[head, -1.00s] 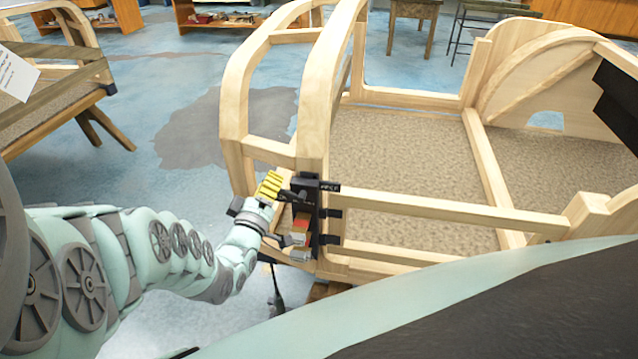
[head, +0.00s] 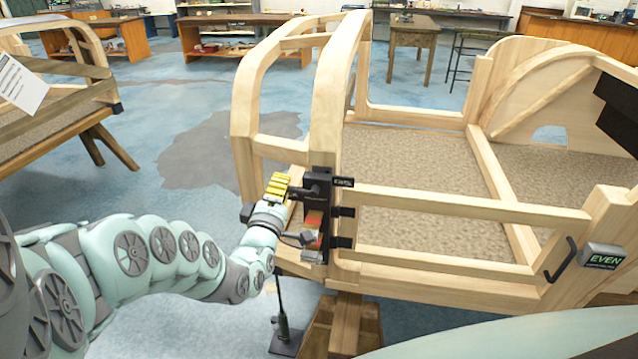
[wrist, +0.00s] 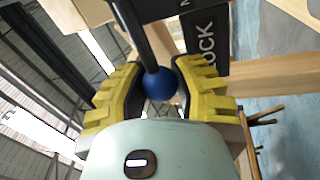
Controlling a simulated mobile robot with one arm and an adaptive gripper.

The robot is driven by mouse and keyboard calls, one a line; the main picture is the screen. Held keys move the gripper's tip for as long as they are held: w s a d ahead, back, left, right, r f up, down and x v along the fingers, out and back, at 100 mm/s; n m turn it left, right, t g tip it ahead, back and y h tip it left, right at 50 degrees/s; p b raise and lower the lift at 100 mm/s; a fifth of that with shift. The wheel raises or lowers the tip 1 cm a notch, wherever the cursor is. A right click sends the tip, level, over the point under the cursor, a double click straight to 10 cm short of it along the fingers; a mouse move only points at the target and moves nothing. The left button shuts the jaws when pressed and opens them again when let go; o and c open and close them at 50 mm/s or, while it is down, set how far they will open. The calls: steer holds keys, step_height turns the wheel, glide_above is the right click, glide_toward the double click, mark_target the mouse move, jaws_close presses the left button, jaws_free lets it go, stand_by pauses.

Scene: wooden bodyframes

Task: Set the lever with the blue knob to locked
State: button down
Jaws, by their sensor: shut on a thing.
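The blue knob (wrist: 160,84) sits between the two yellow-padded fingers of my gripper (wrist: 158,90) in the wrist view, and the fingers are shut on it. The dark lever rod (wrist: 134,35) runs from the knob up to the upper left. A black plate with white lettering (wrist: 208,45), partly readable as "OCK", is just right of the fingers. In the head view my gripper (head: 277,187) is at the black lever unit (head: 318,187) on the front post of the wooden bodyframe (head: 326,120). The knob is hidden there. I cannot tell the lever's setting.
A small dark tag (head: 343,183) is beside the lever unit. A door frame (head: 445,203) with a black handle (head: 562,260) and an "EVEN" sign (head: 603,257) extends right. A stand (head: 285,335) is below my gripper. Another bodyframe (head: 60,105) is at left.

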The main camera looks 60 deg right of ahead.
steer(key=shift+w+a, duration=0.15)
steer(key=c, duration=1)
jaws_free()
steer(key=shift+a+f, duration=0.1)
steer(key=shift+a, duration=0.1)
steer(key=o, duration=0.4)
steer(key=shift+d, duration=0.15)
steer(key=shift+c, duration=0.2)
steer(key=v, duration=1.2)
